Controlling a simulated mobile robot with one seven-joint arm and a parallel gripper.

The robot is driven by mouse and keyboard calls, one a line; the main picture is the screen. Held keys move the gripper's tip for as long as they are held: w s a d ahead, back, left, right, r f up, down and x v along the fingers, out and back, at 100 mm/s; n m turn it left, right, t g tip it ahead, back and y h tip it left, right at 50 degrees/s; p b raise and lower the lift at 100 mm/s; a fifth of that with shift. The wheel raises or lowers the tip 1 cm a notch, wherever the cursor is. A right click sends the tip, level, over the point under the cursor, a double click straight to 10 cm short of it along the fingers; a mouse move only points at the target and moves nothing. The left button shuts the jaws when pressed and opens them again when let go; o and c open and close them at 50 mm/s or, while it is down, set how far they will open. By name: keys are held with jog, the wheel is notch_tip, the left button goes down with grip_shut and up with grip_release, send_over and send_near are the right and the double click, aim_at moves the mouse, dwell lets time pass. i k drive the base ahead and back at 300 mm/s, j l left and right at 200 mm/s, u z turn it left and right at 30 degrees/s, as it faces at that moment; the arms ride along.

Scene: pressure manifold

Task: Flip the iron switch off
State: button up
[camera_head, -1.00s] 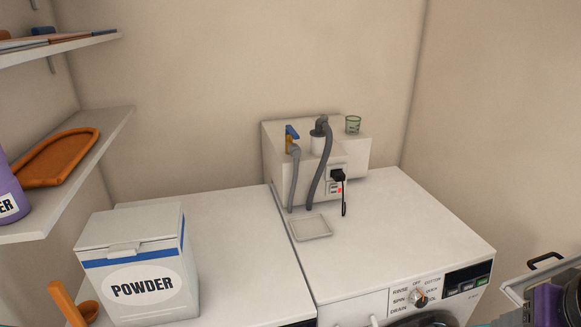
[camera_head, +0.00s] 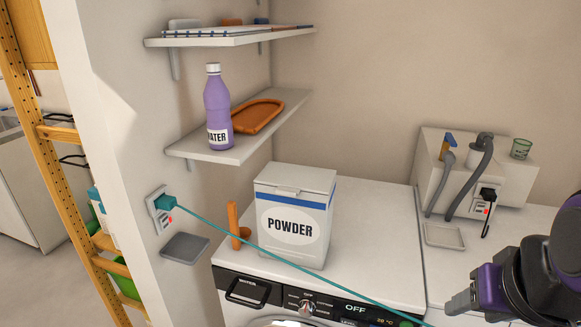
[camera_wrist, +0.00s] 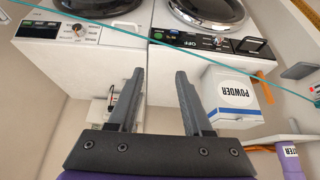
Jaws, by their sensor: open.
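A white wall socket panel (camera_head: 158,211) is on the wall at left in the head view, with a teal plug (camera_head: 167,203) in it and a small red switch (camera_head: 171,219) below. A teal cord (camera_head: 290,262) runs from the plug down to the right; its far end and any iron are hidden. A second socket, with a black plug (camera_head: 487,195) and a red switch (camera_head: 487,212), is on the white box at right. I cannot tell the switch positions. My gripper (camera_wrist: 161,72) is open and empty, far right of the wall panel, and shows partly in the head view (camera_head: 462,301).
A white POWDER box (camera_head: 290,253) and an orange scoop (camera_head: 235,228) stand on the left washer. A grey wall tray (camera_head: 185,248) sits below the panel. Shelves with a purple bottle (camera_head: 218,110) are above. A wooden ladder (camera_head: 62,134) is at far left.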

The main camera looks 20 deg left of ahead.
aim_at(165, 222)
jog(key=u, duration=1.8)
jog(key=i+j+u, duration=0.45)
jog(key=i+j, duration=0.3)
jog(key=i+j+u, duration=0.15)
jog(key=i+j, duration=0.2)
jog(key=k+l+z, duration=0.1)
jog(key=k+l, duration=0.25)
jog(key=l, duration=0.1)
